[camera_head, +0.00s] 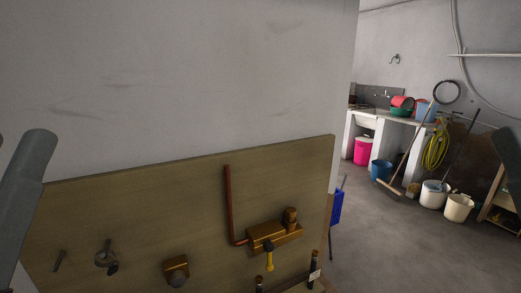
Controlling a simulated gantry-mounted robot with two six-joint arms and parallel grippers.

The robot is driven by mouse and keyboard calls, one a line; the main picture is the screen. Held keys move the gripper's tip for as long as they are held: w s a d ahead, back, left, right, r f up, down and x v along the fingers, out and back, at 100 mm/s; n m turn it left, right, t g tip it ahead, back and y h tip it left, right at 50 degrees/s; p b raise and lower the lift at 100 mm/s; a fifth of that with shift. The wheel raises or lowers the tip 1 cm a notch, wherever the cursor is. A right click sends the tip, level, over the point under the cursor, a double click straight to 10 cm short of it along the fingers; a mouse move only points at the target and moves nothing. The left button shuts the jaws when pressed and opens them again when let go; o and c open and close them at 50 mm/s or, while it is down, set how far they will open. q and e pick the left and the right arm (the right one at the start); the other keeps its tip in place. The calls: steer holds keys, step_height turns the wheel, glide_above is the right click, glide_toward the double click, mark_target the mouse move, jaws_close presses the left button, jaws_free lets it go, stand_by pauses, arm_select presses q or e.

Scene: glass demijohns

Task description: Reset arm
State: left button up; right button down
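A grey link of my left arm (28,185) rises along the left edge of the head view. Part of my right arm (508,152) shows dark at the right edge. Neither gripper shows in the head view, so I cannot see their fingers or anything they may hold. No glass demijohn can be made out.
A wooden board (150,215) against a white wall (180,80) fills the near left, bearing a brass valve (274,236) and copper pipe (231,205). Grey floor (375,235) lies open at right. Buckets (432,194), a broom and a yellow hose (436,149) stand farther back.

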step_height(320, 180, up, 36)
steer(key=p, duration=3.3)
steer(key=shift+r+y, duration=0.2)
steer(key=shift+y, duration=0.1)
steer(key=shift+w, duration=0.1)
